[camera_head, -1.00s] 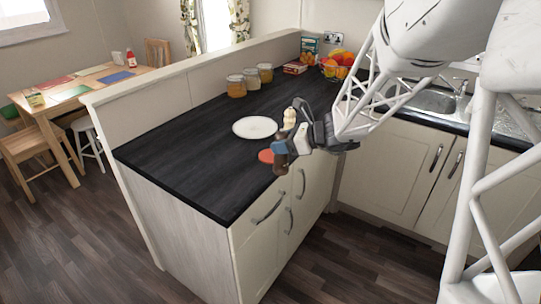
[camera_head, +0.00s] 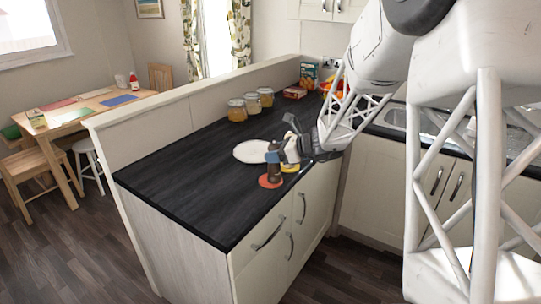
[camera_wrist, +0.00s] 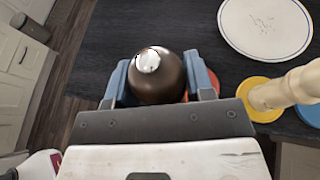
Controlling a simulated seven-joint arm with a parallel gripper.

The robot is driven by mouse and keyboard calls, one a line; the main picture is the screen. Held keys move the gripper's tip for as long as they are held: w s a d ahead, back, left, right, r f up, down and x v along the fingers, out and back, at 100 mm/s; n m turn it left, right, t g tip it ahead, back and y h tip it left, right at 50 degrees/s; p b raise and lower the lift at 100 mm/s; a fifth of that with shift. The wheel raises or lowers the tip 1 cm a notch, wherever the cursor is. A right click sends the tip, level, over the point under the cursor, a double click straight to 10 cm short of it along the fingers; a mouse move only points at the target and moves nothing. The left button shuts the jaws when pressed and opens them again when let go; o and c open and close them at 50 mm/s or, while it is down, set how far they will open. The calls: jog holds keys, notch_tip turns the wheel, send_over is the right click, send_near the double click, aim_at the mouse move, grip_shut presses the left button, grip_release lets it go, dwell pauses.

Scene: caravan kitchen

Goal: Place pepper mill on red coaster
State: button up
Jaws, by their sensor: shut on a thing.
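The pepper mill (camera_head: 275,172) is dark brown and looks upright in the head view. In the wrist view its round brown top with a silver knob (camera_wrist: 148,61) sits between two blue fingers. My gripper (camera_head: 273,152) is shut on it near the top; the fingers also show in the wrist view (camera_wrist: 158,82). The red coaster (camera_head: 266,183) lies on the dark counter near its front edge, with the mill's lower end over it in the head view. In the wrist view only part of the coaster (camera_wrist: 205,82) shows, right of the mill. I cannot tell whether they touch.
A cream mill (camera_wrist: 288,88) stands on a yellow coaster (camera_wrist: 262,112) close to the right. A blue coaster (camera_wrist: 311,115) and a white plate (camera_wrist: 265,25) lie nearby. Jars (camera_head: 237,110) stand at the back. The counter's left part is clear.

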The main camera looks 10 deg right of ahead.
jog(key=shift+w+f, duration=0.15)
jog(key=shift+w, duration=1.35)
jog(key=shift+w+f, duration=0.1)
jog(key=shift+w, duration=1.4)
jog(key=shift+f, duration=1.75)
jog(key=shift+f, duration=0.15)
jog(key=o, duration=1.3)
jog(key=v, duration=1.2)
